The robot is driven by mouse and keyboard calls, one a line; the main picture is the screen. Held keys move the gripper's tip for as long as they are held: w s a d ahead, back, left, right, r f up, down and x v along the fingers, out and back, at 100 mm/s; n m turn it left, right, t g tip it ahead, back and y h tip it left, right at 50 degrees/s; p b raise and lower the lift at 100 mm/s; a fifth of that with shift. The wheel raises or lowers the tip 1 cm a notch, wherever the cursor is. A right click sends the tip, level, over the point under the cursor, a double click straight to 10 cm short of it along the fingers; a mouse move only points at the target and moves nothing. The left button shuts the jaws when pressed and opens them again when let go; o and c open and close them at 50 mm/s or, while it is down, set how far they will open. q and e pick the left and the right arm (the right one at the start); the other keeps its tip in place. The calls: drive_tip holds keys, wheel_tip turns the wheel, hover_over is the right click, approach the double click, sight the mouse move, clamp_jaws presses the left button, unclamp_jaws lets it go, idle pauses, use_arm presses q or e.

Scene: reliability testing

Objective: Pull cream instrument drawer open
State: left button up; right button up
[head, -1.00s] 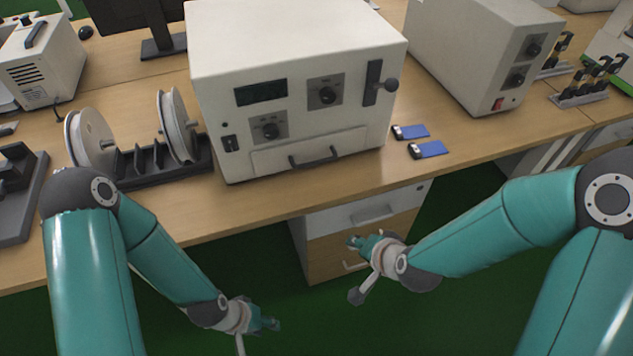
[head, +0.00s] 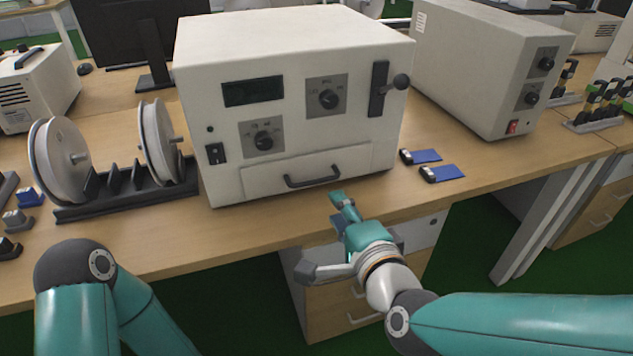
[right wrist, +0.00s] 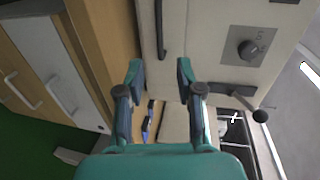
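The cream instrument (head: 292,50) stands on the wooden bench, with its drawer (head: 265,179) low on its front. The drawer looks closed, flush with the front, and has a dark bar handle (head: 313,178). My right gripper (head: 340,208) is just below and in front of the handle, apart from it. In the right wrist view its two fingers (right wrist: 160,76) are spread with nothing between them, and the handle (right wrist: 161,30) runs up ahead of the gap. My left arm shows at lower left, but its gripper is out of the picture.
Two blue-and-black items (head: 442,173) lie right of the instrument. A black rack with white reels (head: 62,160) stands to its left. A second cream unit (head: 490,65) is at right. Desk drawers (head: 345,305) sit below the bench edge. Bench in front of the instrument is clear.

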sight(318, 179)
drive_tip(key=x, duration=1.1)
drive_tip(key=shift+w+a+f, duration=0.15)
drive_tip(key=shift+w+f, duration=0.05)
drive_tip(key=shift+w, duration=0.15)
clamp_jaws()
